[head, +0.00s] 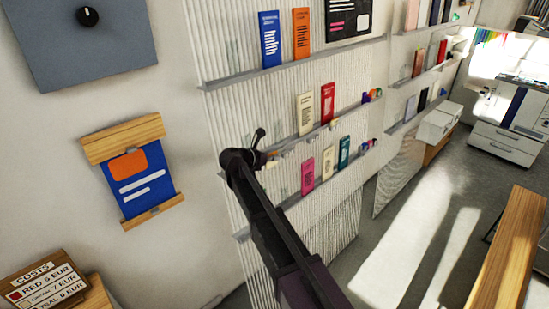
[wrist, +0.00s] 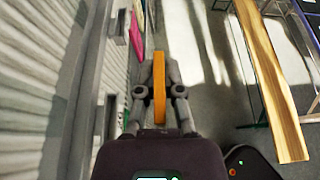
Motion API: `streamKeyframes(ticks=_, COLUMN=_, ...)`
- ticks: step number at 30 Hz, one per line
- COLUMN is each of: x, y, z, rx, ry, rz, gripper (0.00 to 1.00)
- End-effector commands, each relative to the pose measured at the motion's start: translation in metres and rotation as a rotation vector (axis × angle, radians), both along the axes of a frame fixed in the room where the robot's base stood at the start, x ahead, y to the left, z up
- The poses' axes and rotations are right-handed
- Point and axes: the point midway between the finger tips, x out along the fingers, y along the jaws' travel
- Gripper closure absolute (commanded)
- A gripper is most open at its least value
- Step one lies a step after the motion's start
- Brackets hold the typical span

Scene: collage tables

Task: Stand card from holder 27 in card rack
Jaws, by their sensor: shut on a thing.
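My gripper (wrist: 158,82) is shut on a thin orange card (wrist: 159,90), seen edge-on between its two fingers in the wrist view. In the head view my gripper (head: 262,158) is in front of the ribbed wall panel, near the middle and lower ledges; the held card cannot be made out clearly there. Cards stand on the ledges: blue (head: 269,39) and orange (head: 301,34) on top, cream (head: 305,113) and red (head: 327,103) in the middle, pink (head: 307,176), cream (head: 327,163) and teal (head: 344,152) below. No holder number is readable, and I cannot tell which thing is the card rack.
The ribbed panel (wrist: 35,90) runs close along the left of my gripper in the wrist view. A wooden table (wrist: 270,80) is at the right, with open floor between. In the head view a price sign (head: 42,285) is at lower left and a printer (head: 510,120) far right.

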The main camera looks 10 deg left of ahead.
Motion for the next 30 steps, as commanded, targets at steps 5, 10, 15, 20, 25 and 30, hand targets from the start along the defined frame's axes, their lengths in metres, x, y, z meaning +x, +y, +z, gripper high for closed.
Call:
streamKeyframes(ticks=5, x=0.0, y=0.0, z=-0.001, rx=0.0, ry=0.0, rz=0.0, gripper=1.0)
streamKeyframes(ticks=10, x=0.0, y=0.0, z=-0.009, rx=0.0, ry=0.0, rz=0.0, gripper=1.0)
streamKeyframes(ticks=15, x=0.0, y=0.0, z=-0.029, rx=0.0, ry=0.0, rz=0.0, gripper=1.0)
streamKeyframes(ticks=20, x=0.0, y=0.0, z=-0.054, rx=0.0, ry=0.0, rz=0.0, gripper=1.0)
streamKeyframes(ticks=25, x=0.0, y=0.0, z=-0.082, rx=0.0, ry=0.0, rz=0.0, gripper=1.0)
streamKeyframes(ticks=30, x=0.0, y=0.0, z=-0.105, rx=0.0, ry=0.0, rz=0.0, gripper=1.0)
